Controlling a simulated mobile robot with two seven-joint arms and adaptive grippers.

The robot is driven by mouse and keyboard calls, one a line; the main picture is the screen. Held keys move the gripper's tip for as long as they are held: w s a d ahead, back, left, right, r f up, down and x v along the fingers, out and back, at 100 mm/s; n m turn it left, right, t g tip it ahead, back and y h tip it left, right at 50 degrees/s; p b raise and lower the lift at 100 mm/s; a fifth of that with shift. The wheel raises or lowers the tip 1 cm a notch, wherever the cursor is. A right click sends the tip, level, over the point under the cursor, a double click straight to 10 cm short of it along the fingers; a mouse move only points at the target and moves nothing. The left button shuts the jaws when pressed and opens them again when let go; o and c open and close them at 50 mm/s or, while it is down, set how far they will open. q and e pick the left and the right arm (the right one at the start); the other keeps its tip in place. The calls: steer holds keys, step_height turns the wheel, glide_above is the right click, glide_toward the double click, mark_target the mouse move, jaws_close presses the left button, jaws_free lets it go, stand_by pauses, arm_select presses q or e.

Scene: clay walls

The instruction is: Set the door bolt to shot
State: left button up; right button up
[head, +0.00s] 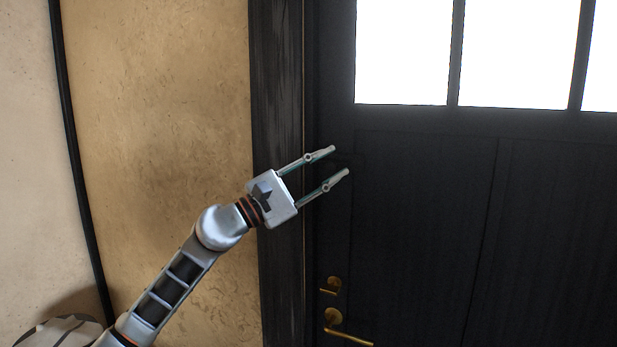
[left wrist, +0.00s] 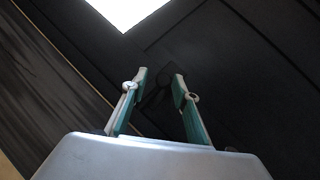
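A black door (head: 420,220) with bright panes fills the right of the head view. A dark, low-contrast fitting (head: 352,159), which may be the bolt, sits near the door's left edge, just beyond my left gripper's fingertips. In the left wrist view a dark shape (left wrist: 156,97) shows between and beyond the fingertips; its setting cannot be made out. My left gripper (head: 340,161) is open, with nothing seen held between its fingers, and it also shows in the left wrist view (left wrist: 159,76). My right gripper is not in view.
A small brass turn piece (head: 332,286) and a brass lever handle (head: 345,328) are low on the door's left side. A dark door frame (head: 277,100) stands left of the door, beside a tan clay wall (head: 160,120). The space before the door looks clear.

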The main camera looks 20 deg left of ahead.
arm_select(q)
steer(key=v, duration=1.1)
steer(key=shift+s, duration=0.15)
steer(key=shift+a, duration=0.1)
steer(key=s+d+f+n+t+y, duration=0.15)
steer(key=f+n+y, duration=0.35)
steer(key=f+n, duration=1.25)
steer(key=s+f+n+y, duration=0.3)
steer(key=f+n+y, duration=0.3)
steer(key=f+n, duration=1.15)
steer(key=s+d+f+n+g, duration=0.4)
steer(key=s+f+n, duration=0.5)
steer(key=f, duration=0.4)
steer(key=s+d+f+n+g+y, duration=0.1)
steer(key=s+d+f+n+g, duration=0.2)
steer(key=s+f+n, duration=0.6)
steer(key=s+d+f, duration=0.1)
steer(key=s+f, duration=0.2)
steer(key=f, duration=0.2)
steer(key=shift+g+y, duration=0.3)
steer(key=shift+g, duration=0.05)
